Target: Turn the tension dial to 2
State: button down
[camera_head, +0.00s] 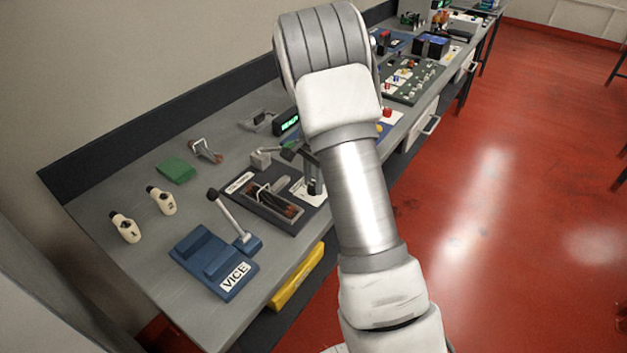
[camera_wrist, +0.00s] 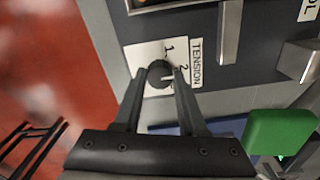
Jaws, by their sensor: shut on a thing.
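The tension dial (camera_wrist: 158,75) is a dark round knob on a white card marked TENSION (camera_wrist: 197,63), with the numbers 1 and 2 in view. My gripper (camera_wrist: 162,78) has its two fingers closed around the dial's sides. A small light mark shows by the right finger, but I cannot tell clearly which number the dial points to. Part of the card is hidden behind the fingers. In the head view, the dial (camera_head: 316,187) stands at the right end of the dark fixture, and my arm hides most of my gripper.
The dark fixture (camera_head: 263,222) with a recessed tray is beside the dial. A green block (camera_wrist: 282,132) is close by my gripper's right side in the wrist view.

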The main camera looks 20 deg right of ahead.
dwell(0.4)
jog(key=shift+c, duration=2.3)
grip_release()
jog(key=shift+r, duration=0.15)
notch_tip(320, 180, up, 17)
jog(key=p, duration=0.1)
jog(key=shift+r, duration=0.15)
